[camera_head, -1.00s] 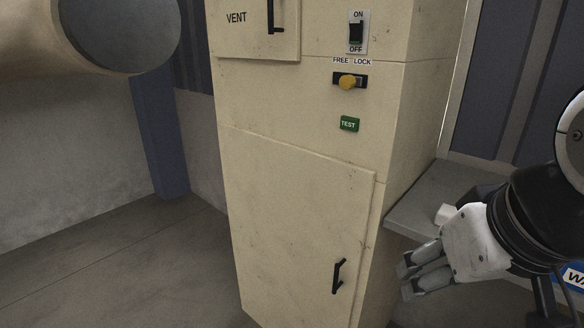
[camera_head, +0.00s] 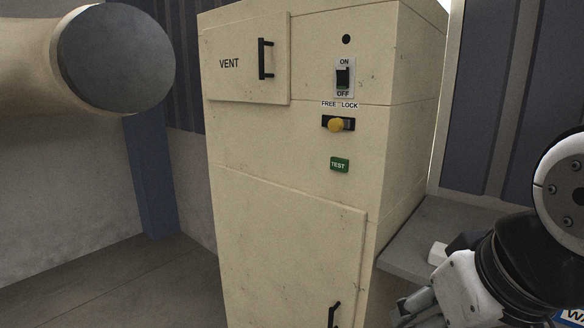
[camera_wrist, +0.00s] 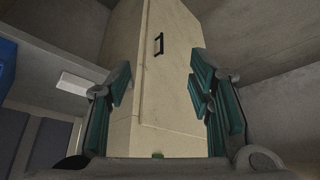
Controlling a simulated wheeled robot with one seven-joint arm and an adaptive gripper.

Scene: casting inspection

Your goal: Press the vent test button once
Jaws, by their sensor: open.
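The green TEST button (camera_head: 339,165) is on the front of the cream vent cabinet (camera_head: 280,145), below the yellow FREE/LOCK knob (camera_head: 336,125). My gripper (camera_head: 412,310) is at the lower right of the head view, partly cut off by the bottom edge. It is right of and below the button and well apart from it. In the wrist view my gripper (camera_wrist: 160,72) is open and empty, its fingers either side of the cabinet face. A small green patch, likely the button (camera_wrist: 157,155), shows at the bottom edge there, mostly hidden.
An ON/OFF switch (camera_head: 344,77) sits above the knob. The VENT door handle (camera_head: 265,58) and lower door handle (camera_head: 334,314) stick out. A grey shelf (camera_head: 408,250) with a white block (camera_head: 437,253) adjoins the cabinet's right side. A large cylinder (camera_head: 115,60) is upper left.

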